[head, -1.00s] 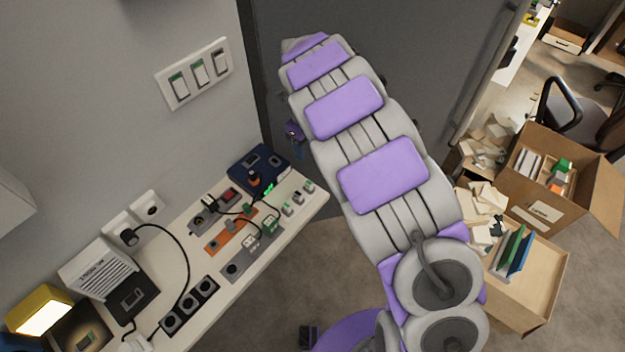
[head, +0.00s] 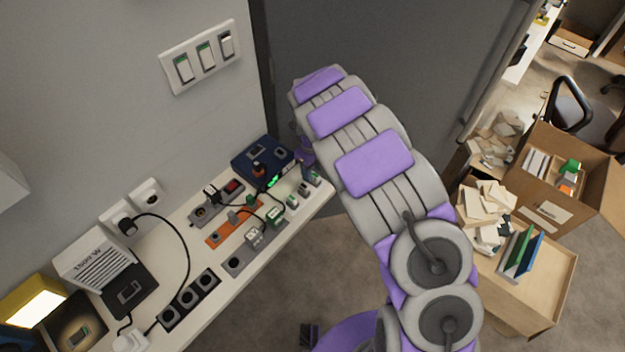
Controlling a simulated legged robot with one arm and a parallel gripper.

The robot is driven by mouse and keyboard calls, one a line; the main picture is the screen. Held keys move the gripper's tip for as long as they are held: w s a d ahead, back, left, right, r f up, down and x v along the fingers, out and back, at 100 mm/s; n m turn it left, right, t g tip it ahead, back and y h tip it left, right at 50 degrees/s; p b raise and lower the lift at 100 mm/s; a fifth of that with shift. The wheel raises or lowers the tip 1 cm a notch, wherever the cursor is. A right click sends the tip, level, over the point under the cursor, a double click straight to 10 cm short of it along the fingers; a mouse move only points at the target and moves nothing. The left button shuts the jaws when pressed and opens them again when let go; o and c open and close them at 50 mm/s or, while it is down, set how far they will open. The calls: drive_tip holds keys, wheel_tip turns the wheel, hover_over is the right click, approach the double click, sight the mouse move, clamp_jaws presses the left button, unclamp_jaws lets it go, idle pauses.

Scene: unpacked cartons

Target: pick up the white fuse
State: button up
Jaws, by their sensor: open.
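Several small pale blocks with green parts, which look like fuses, are on the narrow white table. A white one (head: 292,202) and another (head: 303,190) are near its right end. Two more whitish blocks, one (head: 254,236) and one (head: 274,213), are on a grey strip. I cannot tell which one is the white fuse. My gripper (head: 312,175) is open at the table's far right corner, just beyond the row of small blocks. It is small and partly hidden by my arm. I cannot make out anything between its fingers.
A dark blue box (head: 262,160) stands close left of my gripper. An orange strip (head: 228,229), black sockets (head: 188,297) and cables crowd the table (head: 222,292). A wall switch panel (head: 200,57) is above. Open cartons (head: 535,290) stand on the floor at right.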

sight(315, 178)
drive_tip(key=shift+d+f, duration=0.2)
drive_tip(key=shift+f, duration=0.7)
drive_tip(key=shift+d+f, duration=0.35)
drive_tip(key=shift+f, duration=0.05)
drive_tip(key=shift+a, duration=0.35)
drive_tip(key=c, duration=0.6)
drive_tip(key=shift+d, duration=0.2)
clamp_jaws()
